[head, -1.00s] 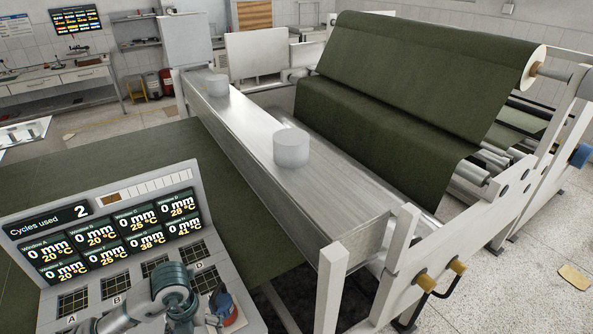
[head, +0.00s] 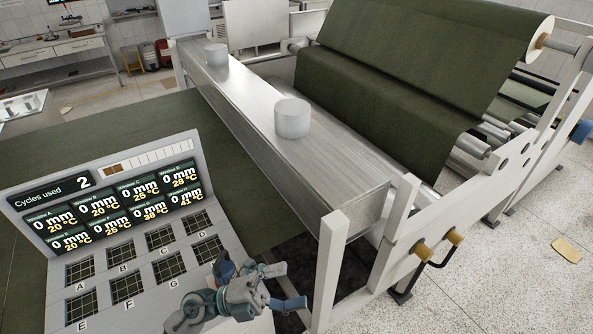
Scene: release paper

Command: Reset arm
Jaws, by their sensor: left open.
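My left gripper (head: 287,286) is low in the head view, at the lower right edge of the control panel (head: 195,170). Its two fingers are spread apart and point right, and nothing shows between them. The left arm comes in from the bottom of the picture and covers the panel's lower right corner. The dark grid pads on the panel are marked with letters; those of A (head: 80,270) and E (head: 81,305) are clear of the arm. My right gripper is not in view.
The panel display (head: 118,208) reads "Cycles used 2" and several windows at 0 mm. A long metal beam (head: 270,130) with two grey cylinders, the nearer one (head: 292,118) larger, runs behind. A dark green sheet roll (head: 420,60) hangs at right. White frame posts (head: 330,270) stand right of my gripper.

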